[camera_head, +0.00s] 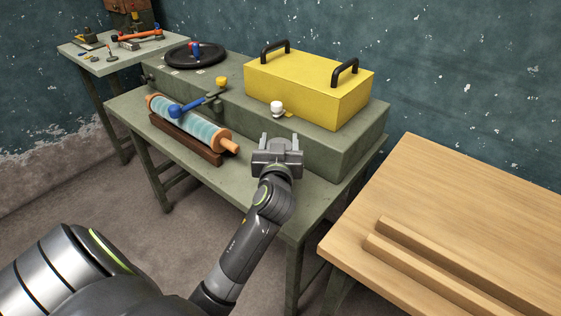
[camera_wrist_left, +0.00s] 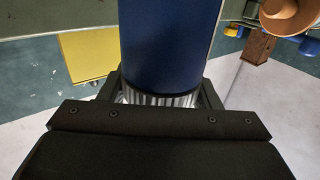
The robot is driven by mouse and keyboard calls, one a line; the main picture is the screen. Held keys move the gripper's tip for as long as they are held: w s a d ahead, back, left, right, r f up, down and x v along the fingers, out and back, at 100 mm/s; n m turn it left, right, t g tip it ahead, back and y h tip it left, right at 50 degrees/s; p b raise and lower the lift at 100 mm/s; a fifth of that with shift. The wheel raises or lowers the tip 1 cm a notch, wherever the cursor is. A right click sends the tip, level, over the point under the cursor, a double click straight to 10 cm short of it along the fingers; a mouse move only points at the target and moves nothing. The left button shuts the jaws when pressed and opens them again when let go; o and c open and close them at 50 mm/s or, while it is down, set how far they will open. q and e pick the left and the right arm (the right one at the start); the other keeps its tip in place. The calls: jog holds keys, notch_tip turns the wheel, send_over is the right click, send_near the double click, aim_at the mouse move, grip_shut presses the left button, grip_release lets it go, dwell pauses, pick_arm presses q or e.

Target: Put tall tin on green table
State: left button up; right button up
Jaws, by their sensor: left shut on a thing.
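The tall tin (camera_wrist_left: 168,45) is a dark blue cylinder with a ribbed silvery band at its lower end in the left wrist view. My left gripper (camera_head: 279,142) is shut on it near that band, with black fingers (camera_wrist_left: 160,92) on both sides. In the head view, the gripper is over the front part of the green table (camera_head: 312,198), close to its raised block. The tin cannot be made out there. Whether it touches the table cannot be told. My right gripper is not in view.
A yellow box (camera_head: 300,88) with black handles sits on the raised block (camera_head: 335,150). A teal roller (camera_head: 190,123) on a brown wooden rack lies left of my gripper. A wooden table (camera_head: 450,190) with two bars stands at the right. Bare green tabletop lies around the gripper.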

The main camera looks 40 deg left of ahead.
pick_arm(q)
notch_tip(320, 180, down, 4)
jog(key=shift+r+b, duration=0.1)
jog(key=shift+b, duration=0.25)
jog(key=shift+f, duration=0.2)
jog(key=o, duration=1.3)
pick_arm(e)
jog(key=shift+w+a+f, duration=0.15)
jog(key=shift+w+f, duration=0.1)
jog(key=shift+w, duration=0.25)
